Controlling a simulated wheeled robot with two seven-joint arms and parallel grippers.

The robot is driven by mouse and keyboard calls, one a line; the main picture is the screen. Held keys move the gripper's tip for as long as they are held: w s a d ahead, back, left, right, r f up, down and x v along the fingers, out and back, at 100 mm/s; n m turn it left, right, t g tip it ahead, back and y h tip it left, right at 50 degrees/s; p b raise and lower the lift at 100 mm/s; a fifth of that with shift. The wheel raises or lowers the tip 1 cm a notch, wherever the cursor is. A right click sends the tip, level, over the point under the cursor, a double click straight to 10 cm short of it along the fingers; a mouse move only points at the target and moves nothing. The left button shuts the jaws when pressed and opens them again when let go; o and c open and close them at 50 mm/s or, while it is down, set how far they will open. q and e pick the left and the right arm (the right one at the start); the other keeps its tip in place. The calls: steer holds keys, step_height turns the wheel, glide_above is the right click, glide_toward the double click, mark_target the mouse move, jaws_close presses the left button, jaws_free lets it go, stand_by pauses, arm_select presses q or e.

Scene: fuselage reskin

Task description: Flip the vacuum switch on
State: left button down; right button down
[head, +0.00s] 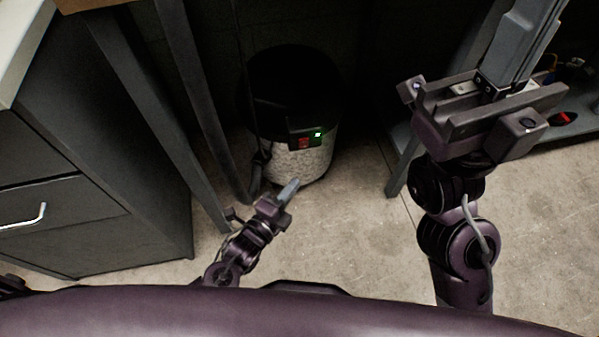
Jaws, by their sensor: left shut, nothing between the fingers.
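The vacuum (300,165) stands on the floor at the back middle, a pale speckled drum with a black top. Its dark front panel carries a red switch (304,143) and a lit green light (317,134). My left gripper (294,184) is shut and empty, low in front of the vacuum, below the panel and apart from the switch. My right gripper (530,25) is raised at the upper right, away from the vacuum. Its fingertips run to the top edge of the picture, so its opening is unclear.
A grey drawer cabinet (100,200) stands at the left, with dark table legs (205,100) beside the vacuum. A grey shelf frame (404,155) stands at the right. A dark hose or cable hangs along the vacuum's left side. The floor (350,235) in front is clear.

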arm_select(q)
steer(key=shift+f+p+v, duration=0.15)
steer(key=shift+p+v, duration=0.1)
steer(key=shift+v, duration=0.85)
steer(key=shift+f+p+v, duration=0.15)
steer(key=shift+p+v, duration=0.1)
steer(key=shift+v, duration=0.85)
